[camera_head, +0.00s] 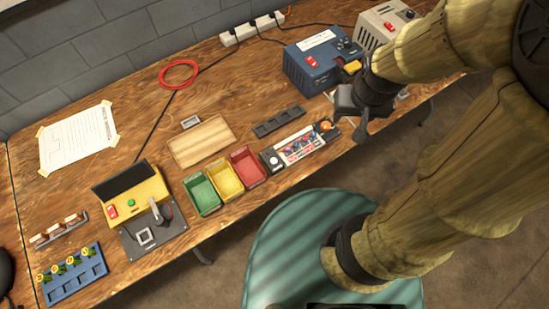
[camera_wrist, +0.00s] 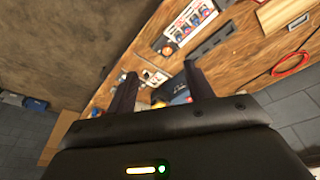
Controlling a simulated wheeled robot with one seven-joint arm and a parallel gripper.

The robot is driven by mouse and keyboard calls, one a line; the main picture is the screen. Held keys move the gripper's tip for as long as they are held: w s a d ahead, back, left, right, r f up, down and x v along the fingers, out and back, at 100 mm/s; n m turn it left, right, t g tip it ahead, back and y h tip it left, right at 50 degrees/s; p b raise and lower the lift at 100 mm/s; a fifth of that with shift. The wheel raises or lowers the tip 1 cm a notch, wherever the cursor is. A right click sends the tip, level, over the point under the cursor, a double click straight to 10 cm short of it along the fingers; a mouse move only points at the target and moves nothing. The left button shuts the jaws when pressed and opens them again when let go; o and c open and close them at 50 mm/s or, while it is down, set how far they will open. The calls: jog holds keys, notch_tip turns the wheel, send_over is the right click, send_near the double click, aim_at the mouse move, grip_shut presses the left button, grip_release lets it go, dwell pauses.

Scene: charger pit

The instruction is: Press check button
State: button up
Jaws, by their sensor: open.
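No button in view is readably labelled as the check button. A green button (camera_head: 131,202) and a red switch (camera_head: 113,211) sit on a yellow box (camera_head: 150,191) at the left of the bench. An orange round button (camera_head: 326,125) stands at the right end of a white panel (camera_head: 299,146). My gripper (camera_head: 355,124) is open and empty at the right, near the bench's front edge, well away from the yellow box. Its two fingers also show in the wrist view (camera_wrist: 161,80), with the white panel (camera_wrist: 189,20) beyond them.
Green (camera_head: 203,194), yellow (camera_head: 226,181) and red (camera_head: 249,167) trays line the front edge. A blue power unit (camera_head: 312,68) stands behind my gripper. A wooden board (camera_head: 201,141), red cable ring (camera_head: 179,74) and blue rack (camera_head: 75,277) lie on the bench.

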dwell(0.3)
grip_shut()
dwell(1.6)
